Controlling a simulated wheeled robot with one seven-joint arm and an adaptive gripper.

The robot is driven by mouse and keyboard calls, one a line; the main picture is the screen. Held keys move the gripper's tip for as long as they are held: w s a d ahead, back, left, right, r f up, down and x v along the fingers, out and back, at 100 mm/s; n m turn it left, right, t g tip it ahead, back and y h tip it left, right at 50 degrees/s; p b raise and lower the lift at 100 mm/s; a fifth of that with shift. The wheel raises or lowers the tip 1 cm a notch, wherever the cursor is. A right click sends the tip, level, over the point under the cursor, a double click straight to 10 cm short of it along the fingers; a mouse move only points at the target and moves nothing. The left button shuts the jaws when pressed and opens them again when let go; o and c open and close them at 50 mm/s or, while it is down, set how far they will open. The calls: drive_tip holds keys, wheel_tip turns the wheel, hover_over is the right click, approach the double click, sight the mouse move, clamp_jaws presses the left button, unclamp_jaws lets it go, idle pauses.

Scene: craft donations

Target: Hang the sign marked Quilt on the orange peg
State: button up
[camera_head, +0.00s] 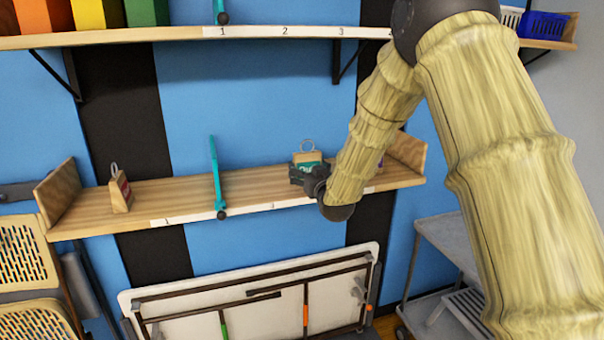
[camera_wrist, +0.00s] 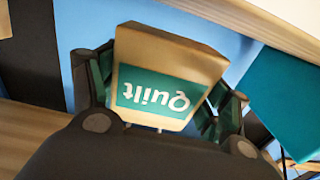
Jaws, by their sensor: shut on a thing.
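The sign marked Quilt (camera_wrist: 165,75) is a tan wedge-shaped block with a green label, and its lettering appears upside down in the wrist view. In the head view the sign (camera_head: 308,158) has a wire loop on top and is at the right part of the lower shelf. My gripper (camera_head: 312,176) is shut on it, with fingers on both sides in the wrist view (camera_wrist: 160,90). I cannot tell whether the sign touches the shelf. I cannot make out an orange peg for certain; a small orange piece (camera_head: 305,315) shows low down by the folded table.
The lower shelf (camera_head: 180,195) has a teal divider (camera_head: 216,175) and a second looped sign (camera_head: 120,192) at left. A purple item (camera_head: 381,162) is partly behind my arm. The upper shelf (camera_head: 130,36) runs above. A folded table (camera_head: 265,325) leans below; a grey cart (camera_head: 440,235) stands right.

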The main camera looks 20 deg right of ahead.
drive_tip(key=s+b, duration=0.1)
drive_tip(key=s, duration=0.9)
drive_tip(key=shift+d, duration=0.2)
idle(0.3)
